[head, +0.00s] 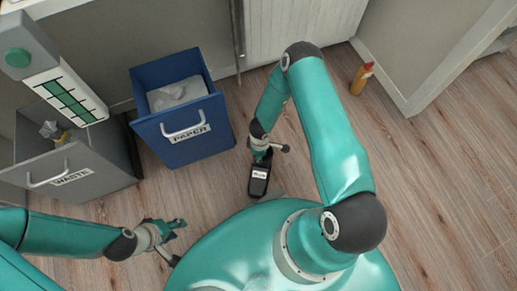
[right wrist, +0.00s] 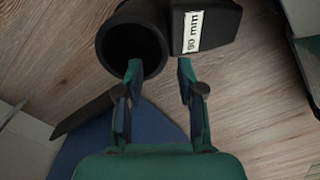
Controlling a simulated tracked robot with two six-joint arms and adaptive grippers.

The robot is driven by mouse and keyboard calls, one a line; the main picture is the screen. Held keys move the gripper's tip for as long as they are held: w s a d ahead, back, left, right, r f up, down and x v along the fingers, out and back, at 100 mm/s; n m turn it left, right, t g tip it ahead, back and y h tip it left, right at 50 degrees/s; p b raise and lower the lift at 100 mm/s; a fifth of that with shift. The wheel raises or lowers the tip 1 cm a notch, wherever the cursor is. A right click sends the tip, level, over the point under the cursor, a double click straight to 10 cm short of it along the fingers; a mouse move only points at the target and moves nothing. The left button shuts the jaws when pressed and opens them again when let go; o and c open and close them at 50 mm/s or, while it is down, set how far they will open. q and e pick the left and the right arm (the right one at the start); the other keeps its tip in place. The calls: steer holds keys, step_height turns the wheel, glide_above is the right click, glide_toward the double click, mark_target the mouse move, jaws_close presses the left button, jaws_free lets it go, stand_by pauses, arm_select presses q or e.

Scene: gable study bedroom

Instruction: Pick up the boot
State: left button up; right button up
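The boot is a black fitting with a round open socket and a boxy part with a white "90 mm" label. It lies on the wood floor in the head view (head: 259,187), and in the right wrist view its boxy part (right wrist: 222,22) is at the top. My right gripper (head: 262,157) is just over the boot. In the right wrist view the right gripper (right wrist: 160,70) has its fingers apart, with the left fingertip overlapping the socket rim; I cannot tell whether it touches. My left gripper (head: 177,240) is open and empty, left of the boot.
A blue paper bin (head: 165,130) stands close left of the boot, and a grey waste bin (head: 100,185) further left. A white ribbed panel (head: 295,25) is behind. An orange bottle (head: 361,79) stands by the right wall.

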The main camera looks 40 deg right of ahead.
steer(key=f+b, duration=0.1)
steer(key=f, duration=0.2)
steer(key=f+b, duration=0.1)
steer(key=f, duration=0.1)
steer(key=shift+s+d+f+b, duration=0.1)
steer(key=shift+s+f+b, duration=0.05)
steer(key=shift+s+b, duration=0.2)
jaws_close()
